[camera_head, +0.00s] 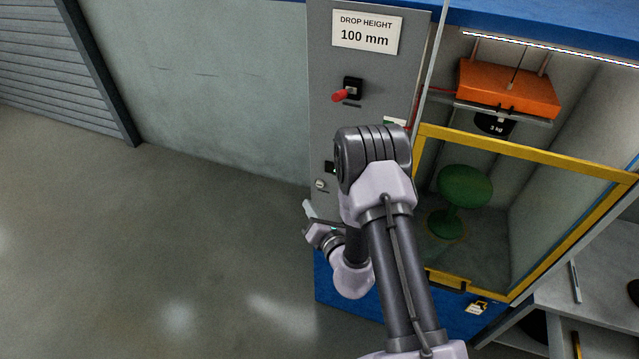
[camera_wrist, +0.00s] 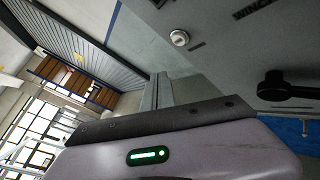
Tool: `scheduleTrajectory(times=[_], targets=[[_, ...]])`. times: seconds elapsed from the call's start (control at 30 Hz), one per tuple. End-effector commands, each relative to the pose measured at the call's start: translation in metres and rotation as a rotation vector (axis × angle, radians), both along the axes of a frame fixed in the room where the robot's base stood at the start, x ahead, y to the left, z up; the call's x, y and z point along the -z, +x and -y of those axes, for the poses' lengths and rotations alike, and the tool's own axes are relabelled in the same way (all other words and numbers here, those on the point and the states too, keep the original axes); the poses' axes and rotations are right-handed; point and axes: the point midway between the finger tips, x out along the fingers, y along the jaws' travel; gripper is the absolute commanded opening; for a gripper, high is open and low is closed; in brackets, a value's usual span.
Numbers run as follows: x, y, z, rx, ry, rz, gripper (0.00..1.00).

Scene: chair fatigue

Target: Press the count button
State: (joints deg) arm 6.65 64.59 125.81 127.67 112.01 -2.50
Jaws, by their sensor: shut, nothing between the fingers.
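A small round pale button (camera_head: 320,184) sits low on the left part of the grey machine panel (camera_head: 335,130). It also shows as a pale round button (camera_wrist: 180,38) in the wrist view, above the fingers. No readable label shows by it, so I cannot confirm that it is the count button. My gripper (camera_head: 309,209) is just below the button in the head view, at the panel's left edge. The fingers (camera_wrist: 160,91) are shut and empty in the wrist view. They appear apart from the button.
In the wrist view, a black crank handle (camera_wrist: 285,90) juts out on the right, near partly cut-off "WINCH" lettering. A yellow-framed guard (camera_head: 525,150) encloses a green stool (camera_head: 465,186) at right. Open floor lies left.

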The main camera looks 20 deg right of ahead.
Motion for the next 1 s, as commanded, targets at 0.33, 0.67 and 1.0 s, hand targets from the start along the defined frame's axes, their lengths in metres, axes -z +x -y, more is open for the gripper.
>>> scheduleTrajectory(times=[0.33, 0.67, 1.0], targets=[[0.0, 0.034, 0.025, 0.001, -0.001, 0.0, 0.0], [0.0, 0.039, 0.029, 0.001, 0.0, -0.001, 0.0], [0.0, 0.039, 0.029, 0.001, 0.0, -0.001, 0.0]])
